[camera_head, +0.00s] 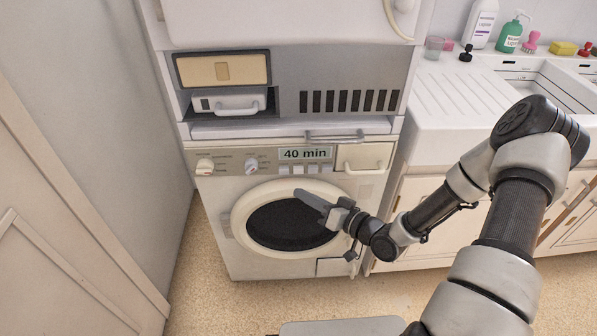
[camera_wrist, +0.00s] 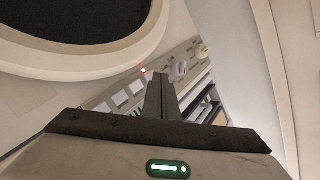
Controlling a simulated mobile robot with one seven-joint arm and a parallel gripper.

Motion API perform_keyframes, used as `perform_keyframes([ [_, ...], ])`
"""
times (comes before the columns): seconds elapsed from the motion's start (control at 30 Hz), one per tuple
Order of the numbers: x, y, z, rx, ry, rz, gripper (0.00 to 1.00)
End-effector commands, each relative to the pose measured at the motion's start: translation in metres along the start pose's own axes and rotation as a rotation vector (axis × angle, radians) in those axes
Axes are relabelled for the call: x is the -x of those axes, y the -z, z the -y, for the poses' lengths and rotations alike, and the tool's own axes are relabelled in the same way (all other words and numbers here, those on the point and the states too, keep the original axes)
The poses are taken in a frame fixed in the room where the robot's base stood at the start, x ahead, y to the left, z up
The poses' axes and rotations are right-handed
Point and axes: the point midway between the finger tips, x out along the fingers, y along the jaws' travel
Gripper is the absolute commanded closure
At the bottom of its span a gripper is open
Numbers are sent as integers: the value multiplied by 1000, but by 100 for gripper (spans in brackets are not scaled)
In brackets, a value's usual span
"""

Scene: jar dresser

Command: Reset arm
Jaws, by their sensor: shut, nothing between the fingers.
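My gripper (camera_head: 313,201) is in front of the washing machine (camera_head: 235,180), before the right part of its round door (camera_head: 240,228). Its fingers point up and to the left and are shut with nothing between them. My arm reaches in from the lower right. In the wrist view, my gripper's fingers (camera_wrist: 162,82) stand together in the middle. The control panel (camera_wrist: 200,55) lies beyond the fingers there, and part of the dark door glass (camera_wrist: 70,20) shows at the top left. I cannot tell whether the gripper touches the door.
A dryer-like unit (camera_head: 300,72) with a partly open drawer (camera_head: 228,103) stands above the washer. A sink counter (camera_head: 470,100) with a green soap bottle (camera_head: 510,35) and a white bottle (camera_head: 482,25) is at the right. A panelled door (camera_head: 60,245) is at the left. Some speckled floor (camera_head: 205,300) is clear.

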Motion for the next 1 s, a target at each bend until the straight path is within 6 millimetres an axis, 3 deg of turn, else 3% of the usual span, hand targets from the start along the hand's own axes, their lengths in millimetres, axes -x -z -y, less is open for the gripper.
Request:
perform_keyframes([
  [0.57,0,1,0,5,-3,6,100],
  [0.73,1,7,-12,103,-93,126,100],
  [0.87,15,27,-32,249,-261,301,100],
  [1.0,45,67,-41,383,-474,457,100],
])
